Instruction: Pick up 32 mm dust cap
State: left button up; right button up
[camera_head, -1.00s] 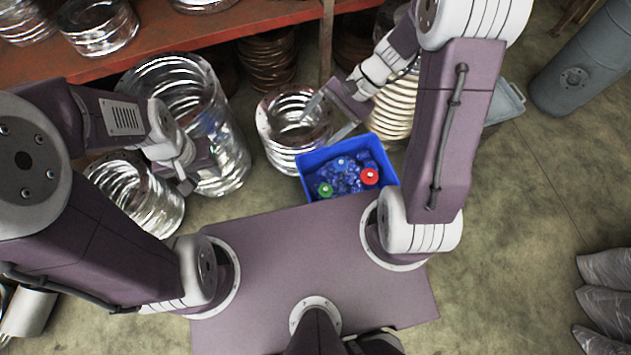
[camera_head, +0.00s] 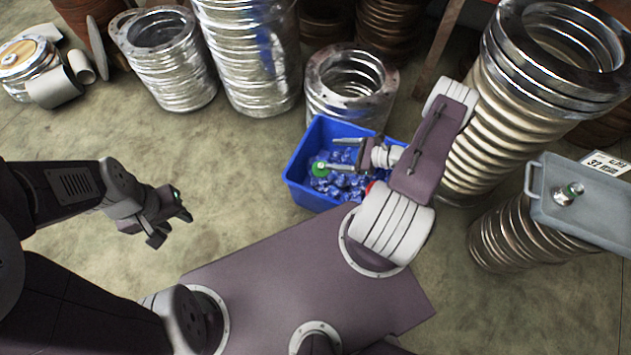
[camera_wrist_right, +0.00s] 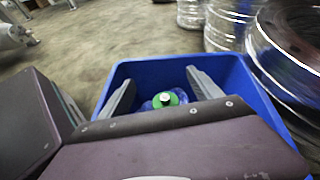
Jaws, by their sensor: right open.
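A blue bin (camera_head: 297,186) on the floor holds several blue pieces, a green cap (camera_head: 319,169) and a red cap (camera_head: 369,187). The red cap is mostly hidden behind my right arm. I cannot tell which cap is the 32 mm one. My right gripper (camera_head: 338,153) is open over the bin, with the green cap close by its fingers. In the right wrist view the green cap (camera_wrist_right: 166,98) shows between the two spread fingers, partly hidden by the gripper body, and nothing is gripped. My left gripper (camera_head: 174,227) is open and empty over bare floor, left of the bin.
A ribbed metal hose coil (camera_head: 350,92) stands right behind the bin. The floor left of the bin is clear.

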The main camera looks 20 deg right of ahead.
jog(key=m+t+b, duration=0.1)
jog(key=m+b, duration=0.1)
jog(key=b, duration=0.2)
send_near(321, 165)
jog(key=shift+w+a+f, duration=0.1)
jog(key=shift+a+f, duration=0.25)
jog(key=shift+a, duration=0.5)
jog(key=shift+d+h, duration=0.25)
jog(key=shift+h, duration=0.05)
jog(key=b+x, duration=0.2)
jog(key=x, duration=0.1)
jog(key=shift+a+f, duration=0.15)
jog(key=shift+f, duration=0.05)
jog(key=shift+w+a, duration=0.1)
jog(key=shift+w, duration=0.15)
jog(key=b+x, duration=0.4)
jog(key=shift+w+f, duration=0.1)
jog(key=shift+w, duration=0.15)
jog(key=shift+w+a, duration=0.2)
jog(key=shift+w, duration=0.15)
pick_arm(q)
notch_tip(321, 165, down, 12)
jog(key=shift+w, duration=0.15)
pick_arm(e)
grip_shut()
